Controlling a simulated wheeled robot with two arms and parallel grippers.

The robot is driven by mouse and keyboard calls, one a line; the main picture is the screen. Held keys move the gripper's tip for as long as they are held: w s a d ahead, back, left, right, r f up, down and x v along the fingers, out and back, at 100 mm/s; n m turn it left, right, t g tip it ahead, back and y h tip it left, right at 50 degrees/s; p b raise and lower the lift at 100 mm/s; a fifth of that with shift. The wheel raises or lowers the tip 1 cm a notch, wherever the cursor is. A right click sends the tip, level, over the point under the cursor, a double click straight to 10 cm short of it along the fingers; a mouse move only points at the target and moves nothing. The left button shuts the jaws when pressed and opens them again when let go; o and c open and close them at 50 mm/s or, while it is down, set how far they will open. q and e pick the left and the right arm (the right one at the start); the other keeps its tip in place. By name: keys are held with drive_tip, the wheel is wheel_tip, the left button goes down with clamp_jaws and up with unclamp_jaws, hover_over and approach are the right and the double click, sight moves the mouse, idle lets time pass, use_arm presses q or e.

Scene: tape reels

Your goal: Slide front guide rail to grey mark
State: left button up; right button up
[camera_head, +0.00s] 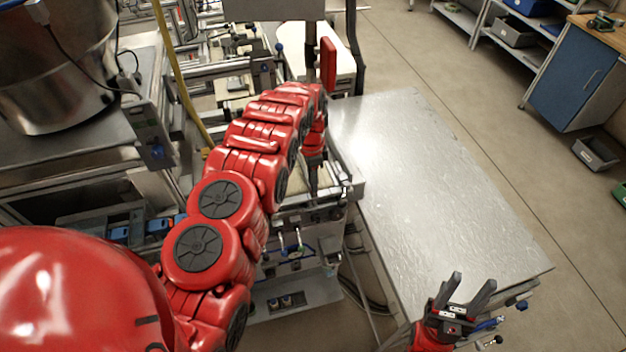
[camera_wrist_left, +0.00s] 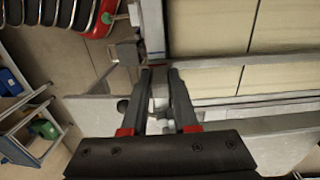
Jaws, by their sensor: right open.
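My left gripper (camera_head: 313,188) reaches down at the near right end of the conveyor frame, largely hidden by my red arm. In the left wrist view its two dark fingers (camera_wrist_left: 160,72) stand a small gap apart at a metal bar end. I cannot tell whether they grip it. A long metal rail (camera_wrist_left: 245,62) runs from there to the right along pale panels; it may be the front guide rail. I cannot make out a grey mark. My right gripper (camera_head: 463,290) is open and empty, near the front edge of the metal table.
A bare metal table (camera_head: 430,170) stands right of the machine. A red panel (camera_head: 328,62) stands upright behind my left gripper. A large steel drum (camera_head: 55,70) is at the left. A blue cabinet (camera_head: 575,85) and a grey bin (camera_head: 597,152) are at the far right.

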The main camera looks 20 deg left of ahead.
use_arm(q)
clamp_jaws()
idle(1.0)
